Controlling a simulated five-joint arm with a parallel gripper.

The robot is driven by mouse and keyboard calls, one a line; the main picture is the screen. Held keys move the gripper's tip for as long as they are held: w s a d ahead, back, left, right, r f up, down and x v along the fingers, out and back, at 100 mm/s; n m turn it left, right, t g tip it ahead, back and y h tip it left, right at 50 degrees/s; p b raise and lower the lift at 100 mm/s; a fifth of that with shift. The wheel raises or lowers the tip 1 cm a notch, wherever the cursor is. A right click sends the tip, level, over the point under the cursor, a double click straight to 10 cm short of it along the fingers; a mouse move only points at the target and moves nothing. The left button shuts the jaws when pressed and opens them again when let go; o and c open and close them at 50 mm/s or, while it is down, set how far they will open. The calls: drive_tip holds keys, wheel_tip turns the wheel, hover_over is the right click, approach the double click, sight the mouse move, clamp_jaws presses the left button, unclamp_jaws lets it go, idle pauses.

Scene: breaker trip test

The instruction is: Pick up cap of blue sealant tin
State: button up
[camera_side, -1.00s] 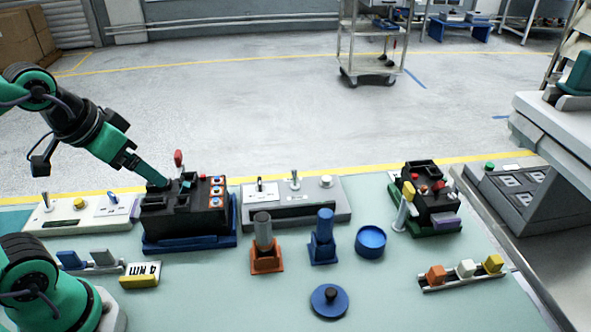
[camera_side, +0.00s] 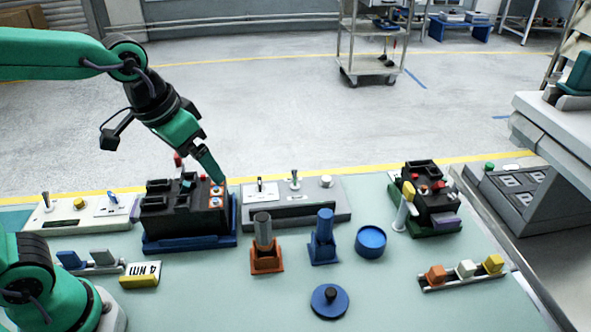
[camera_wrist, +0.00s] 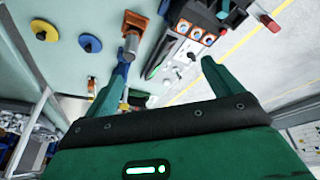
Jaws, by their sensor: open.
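The blue cap (camera_side: 329,301) is a flat round disc with a dark knob. It lies on the pale green bench near the front edge in the side view. A blue disc with a dark knob, which looks like this cap, shows at upper left in the wrist view (camera_wrist: 88,43). The blue tin (camera_side: 370,242) is a short round tin standing behind and right of the cap, apart from it. My gripper (camera_side: 217,180) is open and empty, above the right end of the black breaker block, well left of and behind the cap. Its fingers also show in the wrist view (camera_wrist: 160,82).
The black breaker block (camera_side: 180,215) is beneath my gripper. An orange stand with a grey cylinder (camera_side: 265,250) and a blue stand (camera_side: 323,240) lie between it and the tin. A yellow disc (camera_wrist: 43,30) shows in the wrist view. The bench around the cap is clear.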

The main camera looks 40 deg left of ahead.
drive_tip(key=w+d+f+m+g, duration=0.1)
drive_tip(key=w+d+f, duration=0.2)
drive_tip(key=d, duration=0.3)
drive_tip(key=w+d+f+m+g, duration=0.1)
drive_tip(key=w+d+f, duration=0.2)
drive_tip(key=d, duration=0.3)
drive_tip(key=m+g, duration=0.1)
drive_tip(key=g, duration=0.1)
hover_over(331, 292)
drive_tip(key=shift+y, duration=0.4)
wheel_tip(331, 292, down, 10)
drive_tip(key=shift+w+d+f, duration=0.1)
drive_tip(key=shift+f, duration=0.1)
drive_tip(key=shift+f, duration=1.25)
drive_tip(key=shift+f, duration=0.1)
drive_tip(key=shift+f, duration=2.5)
drive_tip(key=shift+c, duration=0.4)
